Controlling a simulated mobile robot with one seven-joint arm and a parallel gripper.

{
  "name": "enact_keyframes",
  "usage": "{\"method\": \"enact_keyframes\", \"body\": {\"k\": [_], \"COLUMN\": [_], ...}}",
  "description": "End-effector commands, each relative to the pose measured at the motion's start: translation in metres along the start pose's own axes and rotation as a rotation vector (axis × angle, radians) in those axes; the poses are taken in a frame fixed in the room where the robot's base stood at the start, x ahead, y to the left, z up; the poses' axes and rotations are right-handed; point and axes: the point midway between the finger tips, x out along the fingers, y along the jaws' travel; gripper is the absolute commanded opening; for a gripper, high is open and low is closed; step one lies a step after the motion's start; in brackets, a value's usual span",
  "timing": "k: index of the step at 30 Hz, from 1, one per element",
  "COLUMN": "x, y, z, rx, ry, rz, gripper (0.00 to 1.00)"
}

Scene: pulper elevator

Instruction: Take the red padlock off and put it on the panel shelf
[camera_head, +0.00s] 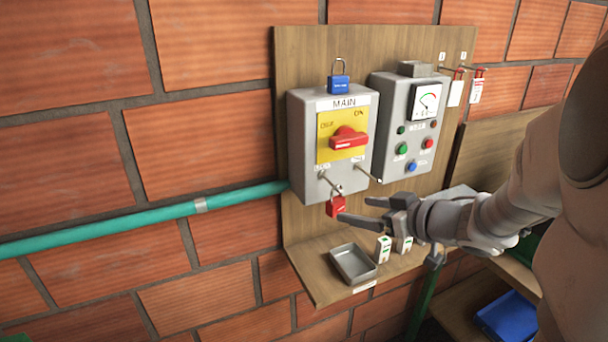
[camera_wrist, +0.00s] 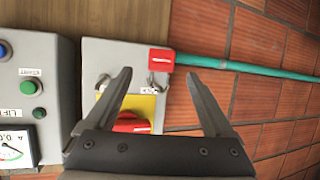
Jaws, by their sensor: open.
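The red padlock (camera_head: 335,207) hangs from a metal peg at the lower front of the grey MAIN switch box (camera_head: 304,132). My gripper (camera_head: 355,209) is open and empty, just right of the padlock, with one fingertip close to it. Whether they touch is unclear. In the wrist view, the red padlock (camera_wrist: 161,60) appears between and beyond the two spread fingers of my gripper (camera_wrist: 157,76), with its shackle partly visible. The panel shelf (camera_head: 317,281) is the wooden ledge below, bearing a grey tray (camera_head: 339,264) on its left part.
A blue padlock (camera_head: 340,84) stands on top of the switch box. The red rotary handle (camera_head: 348,139) is on its yellow plate. A control box with gauge (camera_head: 394,130) is to the right. Small white-green items (camera_head: 383,249) stand on the shelf. Red-and-white tags (camera_head: 476,89) hang at upper right.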

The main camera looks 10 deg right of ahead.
Motion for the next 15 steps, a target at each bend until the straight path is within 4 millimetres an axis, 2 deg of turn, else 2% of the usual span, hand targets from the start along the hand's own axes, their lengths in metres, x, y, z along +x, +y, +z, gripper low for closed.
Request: {"method": "enact_keyframes", "body": {"k": [3, 8, 15], "x": [0.014, 0.023, 0.057], "y": [0.0, -0.001, -0.003], "z": [0.0, -0.001, -0.008], "rx": [-0.001, -0.001, 0.0], "ry": [-0.001, 0.0, -0.001], "rz": [0.0, -0.001, -0.001], "gripper": [0.88, 0.88, 0.88]}}
